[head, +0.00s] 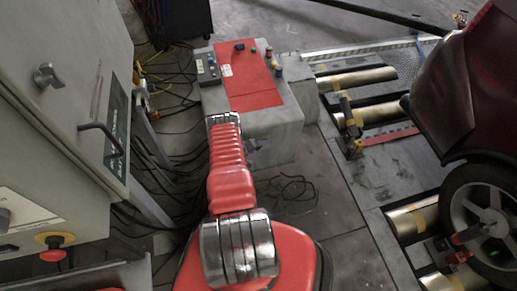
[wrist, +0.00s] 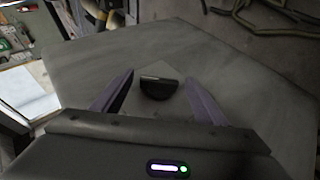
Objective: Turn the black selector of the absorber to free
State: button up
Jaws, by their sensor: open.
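In the wrist view a black half-round selector (wrist: 158,86) sits on a pale square plate on a grey panel (wrist: 215,60). My gripper (wrist: 159,76) is open, with one finger on each side of the selector and a gap on both sides. I cannot tell how far the fingertips are from the panel. In the head view a grey box with a red top (head: 252,84) stands beyond my red arm, and a small black knob (head: 239,46) shows on it. I cannot tell whether it is the same selector.
A grey cabinet (head: 75,100) with knobs and a handle stands close on the left. Black cables (head: 180,125) lie on the floor beside it. Rollers (head: 365,80) and a dark red car (head: 475,90) are on the right.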

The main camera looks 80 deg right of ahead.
jog(key=shift+c, duration=0.2)
jog(key=c, duration=1)
jog(key=shift+w+f, duration=0.1)
jog(key=shift+w+a+f+n+g+h, duration=0.15)
jog(key=shift+n+g+h, duration=0.25)
jog(key=shift+g+h, duration=0.4)
jog(key=o, duration=1)
jog(key=shift+g, duration=0.3)
jog(key=shift+o, duration=0.2)
